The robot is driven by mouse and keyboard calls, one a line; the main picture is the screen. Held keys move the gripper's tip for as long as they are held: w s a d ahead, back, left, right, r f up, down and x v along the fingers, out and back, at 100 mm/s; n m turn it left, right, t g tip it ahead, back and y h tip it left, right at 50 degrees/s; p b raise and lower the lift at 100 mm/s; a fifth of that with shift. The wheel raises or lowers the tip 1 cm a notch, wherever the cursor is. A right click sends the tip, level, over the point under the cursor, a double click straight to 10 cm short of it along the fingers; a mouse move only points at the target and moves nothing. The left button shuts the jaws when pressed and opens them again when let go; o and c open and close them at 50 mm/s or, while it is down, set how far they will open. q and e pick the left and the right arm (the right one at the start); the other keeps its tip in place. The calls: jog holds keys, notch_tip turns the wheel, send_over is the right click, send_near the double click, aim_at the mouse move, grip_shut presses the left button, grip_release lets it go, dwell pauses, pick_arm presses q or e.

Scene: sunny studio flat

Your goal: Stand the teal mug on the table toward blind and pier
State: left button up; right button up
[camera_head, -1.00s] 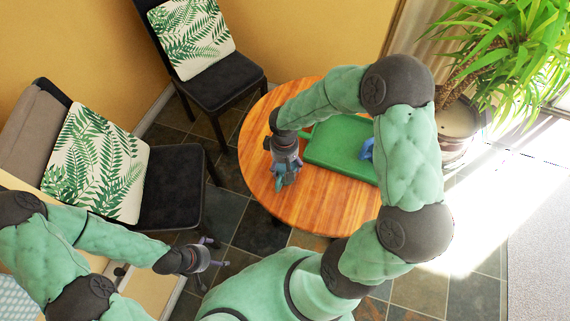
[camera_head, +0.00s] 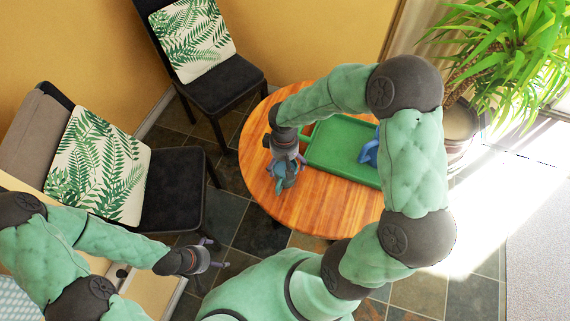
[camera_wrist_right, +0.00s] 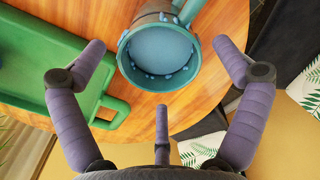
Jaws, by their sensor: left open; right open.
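The teal mug (camera_wrist_right: 160,55) stands out in the right wrist view, on the wooden table (camera_head: 325,205). Its round teal end faces the camera, its side has a brown band, and its handle points away at the top. My right gripper (camera_wrist_right: 162,65) is open, with its purple fingers spread on either side of the mug and a gap to each. In the head view the right gripper (camera_head: 285,172) is over the left part of the table and largely covers the mug (camera_head: 289,183). My left gripper (camera_head: 216,255) is open and empty, low beside the black chair.
A green tray (camera_head: 325,150) with a handle lies on the table, right of the right gripper; a blue object (camera_head: 370,152) is on it, partly hidden by my arm. Two black chairs with leaf-print cushions stand left and behind. A potted plant (camera_head: 490,60) is at right. The table's front is clear.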

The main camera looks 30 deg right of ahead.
pick_arm(q)
notch_tip(320, 180, up, 3)
jog(key=p, duration=0.2)
jog(key=shift+r+p, duration=0.15)
jog(key=shift+p, duration=0.2)
pick_arm(e)
notch_tip(320, 180, up, 9)
jog(key=shift+f, duration=0.15)
pick_arm(q)
jog(key=shift+s, duration=0.1)
pick_arm(e)
jog(key=shift+a, duration=0.1)
